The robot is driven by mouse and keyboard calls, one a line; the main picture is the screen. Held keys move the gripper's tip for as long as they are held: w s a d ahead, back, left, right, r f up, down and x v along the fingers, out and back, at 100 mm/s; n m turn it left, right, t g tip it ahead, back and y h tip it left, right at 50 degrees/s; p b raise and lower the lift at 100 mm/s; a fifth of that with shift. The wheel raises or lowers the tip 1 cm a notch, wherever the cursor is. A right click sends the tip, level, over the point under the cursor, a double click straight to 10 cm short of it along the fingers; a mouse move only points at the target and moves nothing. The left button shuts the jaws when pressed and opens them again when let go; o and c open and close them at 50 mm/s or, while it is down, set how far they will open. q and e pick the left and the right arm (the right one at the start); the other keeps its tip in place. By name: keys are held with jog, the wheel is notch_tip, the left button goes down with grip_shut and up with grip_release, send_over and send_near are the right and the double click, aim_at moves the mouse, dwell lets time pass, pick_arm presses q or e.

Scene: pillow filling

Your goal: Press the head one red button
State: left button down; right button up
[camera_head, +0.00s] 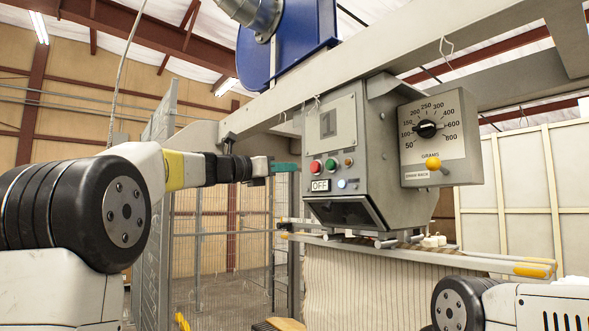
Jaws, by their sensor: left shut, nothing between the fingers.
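The machine head (345,150) hangs from a beam and carries a plate marked 1. On its front, a red button (315,167) sits at the left, with a green button (331,164) and a small brownish knob (348,162) to its right. An OFF label (320,185) and a lit bluish-white light (342,183) are below. My left gripper (286,167) reaches in from the left, its teal fingers shut and empty. Its tips appear just left of the red button; whether they touch the panel I cannot tell. My right arm shows at the lower right, its gripper out of view.
A grams dial box (430,130) with a yellow knob (433,164) is right of the panel. A blue blower (290,45) sits above the beam (400,48). Rails with yellow ends (531,271) and a striped fabric (365,285) lie below the head. Wire fencing (225,235) stands behind.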

pick_arm(q)
jog(key=v, duration=0.6)
jog(key=shift+s+a, duration=0.25)
jog(key=shift+a, duration=0.1)
jog(key=s+a+f+n+t+y, duration=0.2)
jog(key=a+n+t+y, duration=0.35)
jog(key=n, duration=0.75)
jog(key=s+a+f+n+t+y, duration=0.1)
jog(key=a+f+n+t+y, duration=0.15)
jog(key=a+n+y, duration=0.7)
jog(key=s+f+n+g, duration=0.4)
jog(key=s+f+n, duration=0.1)
jog(key=f+n, duration=0.65)
jog(key=s+d+f+n+g, duration=0.2)
jog(key=s+f+n+g, duration=0.1)
jog(key=s+f, duration=0.4)
jog(key=s+d+f+n+g+h, duration=0.1)
jog(key=s+d+f+n+g, duration=0.1)
jog(key=s+f, duration=0.5)
jog(key=s+d+f+n+g+h, duration=0.1)
jog(key=s+d+f+n+g, duration=0.2)
jog(key=s+f+n, duration=0.3)
notch_tip(320, 180, down, 5)
jog(key=shift+s+r+n+g, duration=0.1)
jog(key=shift+s+n+g, duration=0.2)
jog(key=shift+s+g, duration=0.7)
